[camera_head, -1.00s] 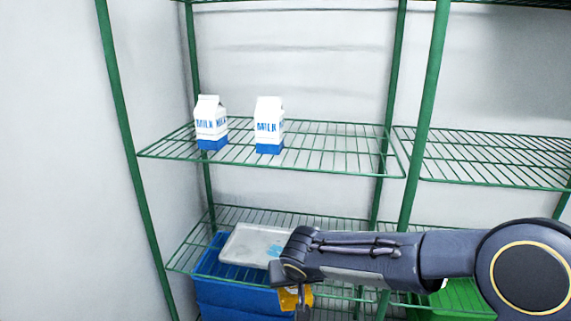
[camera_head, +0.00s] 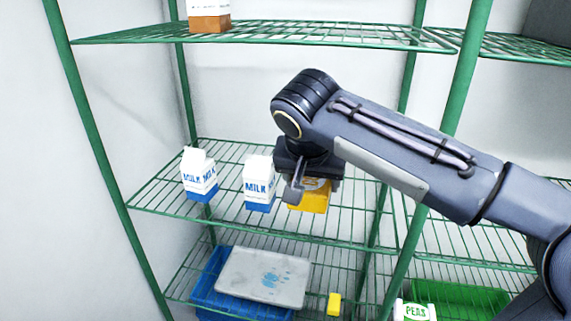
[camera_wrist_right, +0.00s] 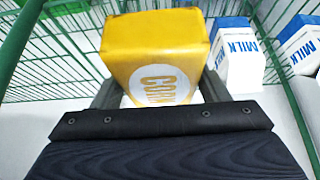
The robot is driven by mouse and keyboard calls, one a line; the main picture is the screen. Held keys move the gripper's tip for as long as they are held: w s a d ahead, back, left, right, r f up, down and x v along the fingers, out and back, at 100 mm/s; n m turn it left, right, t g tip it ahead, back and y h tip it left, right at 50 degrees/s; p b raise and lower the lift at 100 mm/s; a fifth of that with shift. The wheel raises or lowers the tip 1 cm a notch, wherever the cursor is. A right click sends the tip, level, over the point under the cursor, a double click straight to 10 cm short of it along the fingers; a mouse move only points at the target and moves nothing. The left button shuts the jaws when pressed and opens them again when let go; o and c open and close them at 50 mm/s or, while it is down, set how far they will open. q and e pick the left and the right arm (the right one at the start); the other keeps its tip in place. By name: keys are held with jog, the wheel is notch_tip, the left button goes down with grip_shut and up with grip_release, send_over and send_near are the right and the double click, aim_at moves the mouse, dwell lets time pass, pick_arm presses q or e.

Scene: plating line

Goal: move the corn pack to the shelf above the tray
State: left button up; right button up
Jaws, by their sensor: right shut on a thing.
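The yellow corn pack (camera_head: 308,201) is held in my right gripper (camera_head: 303,188), at the level of the middle shelf, to the right of the milk cartons. In the right wrist view the corn pack (camera_wrist_right: 155,50) sits between the fingers with its CORN label showing. My right gripper is shut on it. I cannot tell whether the pack touches the shelf. My left gripper is not in view.
Two milk cartons (camera_head: 199,176) (camera_head: 259,184) stand on the middle shelf, one close to my gripper's left. A blue crate (camera_head: 212,285), a small yellow thing (camera_head: 334,303), a peas pack (camera_head: 414,311) and a green crate (camera_head: 460,300) are lower down. A green post (camera_head: 455,110) stands behind my arm.

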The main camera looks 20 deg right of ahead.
jog(key=w+d+f+p, duration=0.1)
jog(key=w+d+f, duration=0.35)
jog(key=d, duration=0.35)
send_over(340, 203)
jog(key=s+a, duration=0.2)
notch_tip(340, 203, down, 4)
jog(key=shift+d+f, duration=0.1)
jog(key=shift+d, duration=0.05)
jog(key=shift+w+d+f, duration=0.15)
jog(key=shift+f, duration=0.1)
notch_tip(340, 203, down, 3)
jog(key=shift+w+d+f, duration=0.1)
jog(key=shift+d+f, duration=0.05)
jog(key=shift+f, duration=0.05)
jog(key=shift+f, duration=0.15)
jog(key=o, duration=1.3)
